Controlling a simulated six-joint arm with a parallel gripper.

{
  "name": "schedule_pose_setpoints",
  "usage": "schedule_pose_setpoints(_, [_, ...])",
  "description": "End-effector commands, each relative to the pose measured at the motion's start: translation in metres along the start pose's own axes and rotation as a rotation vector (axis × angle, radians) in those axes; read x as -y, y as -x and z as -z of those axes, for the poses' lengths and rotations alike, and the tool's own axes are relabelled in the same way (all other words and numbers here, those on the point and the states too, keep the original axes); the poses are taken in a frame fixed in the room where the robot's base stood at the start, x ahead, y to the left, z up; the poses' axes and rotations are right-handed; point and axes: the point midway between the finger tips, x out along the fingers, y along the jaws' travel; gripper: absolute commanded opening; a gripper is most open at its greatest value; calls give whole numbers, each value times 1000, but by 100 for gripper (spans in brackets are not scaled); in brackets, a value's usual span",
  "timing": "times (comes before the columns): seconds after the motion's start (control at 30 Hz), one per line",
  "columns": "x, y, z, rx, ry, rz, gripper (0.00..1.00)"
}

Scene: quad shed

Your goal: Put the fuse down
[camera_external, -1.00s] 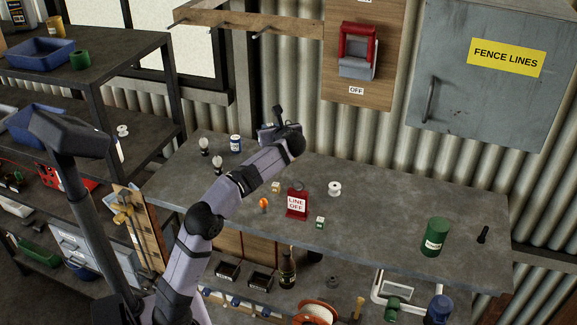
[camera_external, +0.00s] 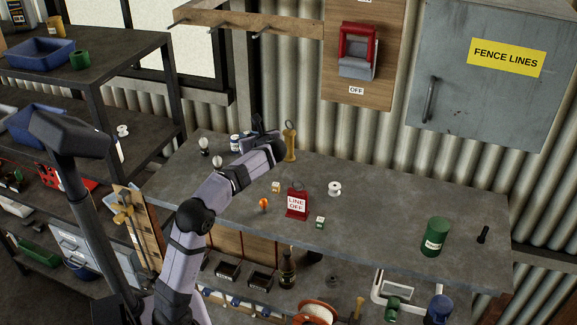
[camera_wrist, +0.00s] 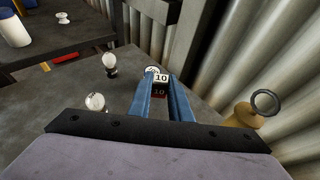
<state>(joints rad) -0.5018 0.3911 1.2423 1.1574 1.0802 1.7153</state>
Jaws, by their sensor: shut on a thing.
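The fuse (camera_wrist: 160,85) is a small white and red block marked 10, seen in the wrist view. My gripper (camera_wrist: 160,95) is shut on it, with a blue finger on each side. In the external view my gripper (camera_external: 256,137) is over the back left of the grey workbench (camera_external: 385,215). The fuse is hidden there by my gripper and wrist. I cannot tell whether the fuse touches the bench top.
A blue-and-white can (camera_external: 235,142) and bulbs (camera_external: 204,146) stand left of my gripper. A brass object with a ring (camera_external: 290,143) stands close on its right. Small yellow (camera_external: 276,187) and green (camera_external: 320,222) blocks and a LINE OFF sign (camera_external: 297,203) are nearer the front.

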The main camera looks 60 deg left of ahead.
Motion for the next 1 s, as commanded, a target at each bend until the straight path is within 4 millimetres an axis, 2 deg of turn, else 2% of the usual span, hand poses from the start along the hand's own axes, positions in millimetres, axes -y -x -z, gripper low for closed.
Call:
schedule_pose_setpoints(0.17, [0, -6, 14, 0, -5, 0, 0])
schedule_pose_setpoints(0.43, [0, -20, 50, -1, -4, -1, 0])
schedule_pose_setpoints(0.77, [0, -25, 61, 0, -2, 0, 0])
schedule_pose_setpoints(1.0, [0, -35, 85, 0, -4, -1, 0])
